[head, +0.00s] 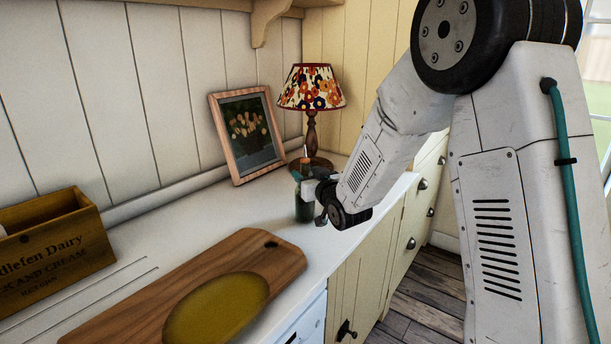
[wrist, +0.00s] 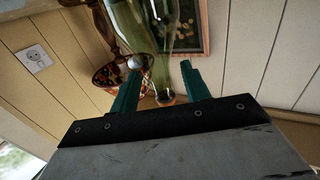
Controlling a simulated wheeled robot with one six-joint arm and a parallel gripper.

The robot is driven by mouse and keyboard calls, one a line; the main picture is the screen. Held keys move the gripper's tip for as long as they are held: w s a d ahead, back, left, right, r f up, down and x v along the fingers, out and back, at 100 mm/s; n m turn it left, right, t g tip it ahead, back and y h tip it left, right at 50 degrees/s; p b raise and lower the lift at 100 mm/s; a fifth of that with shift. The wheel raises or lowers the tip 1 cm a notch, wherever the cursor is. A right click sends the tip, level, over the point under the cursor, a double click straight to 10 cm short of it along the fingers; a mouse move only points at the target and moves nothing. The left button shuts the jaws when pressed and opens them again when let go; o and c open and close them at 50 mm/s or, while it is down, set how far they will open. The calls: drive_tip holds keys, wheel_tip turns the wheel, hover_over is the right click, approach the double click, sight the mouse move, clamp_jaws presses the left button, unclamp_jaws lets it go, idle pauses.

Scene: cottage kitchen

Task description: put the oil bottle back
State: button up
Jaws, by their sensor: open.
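The oil bottle (head: 304,207) is dark green glass and stands upright on the white counter, in front of the lamp. In the wrist view, the clear greenish bottle (wrist: 160,35) shows upside down, with its neck pointing down the picture. My gripper (head: 308,187) is at the bottle's upper part, reaching in from the right. In the wrist view, its two teal fingers (wrist: 161,72) are apart, with the bottle showing between them. I cannot tell whether either finger touches the glass. The gripper partly hides the bottle's right side in the head view.
A lamp (head: 311,90) and a leaning framed picture (head: 248,132) stand behind the bottle. A wooden board (head: 278,262) with a yellowish oval (head: 216,308) lies nearer. A wooden crate (head: 62,240) is at the left. Bare counter (head: 205,213) lies between crate and picture.

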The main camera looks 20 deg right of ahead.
drive_tip(key=s+d+r+m+g+h, duration=0.1)
drive_tip(key=s+g, duration=0.7)
drive_tip(key=s, duration=1.6)
drive_tip(key=s+d+r+g+h, duration=0.1)
drive_tip(key=s+g, duration=0.7)
drive_tip(key=s, duration=1.5)
drive_tip(key=shift+s+d+r+m+g+h, duration=0.3)
drive_tip(key=shift+s+d+r+m+h, duration=0.1)
drive_tip(key=shift+r, duration=0.35)
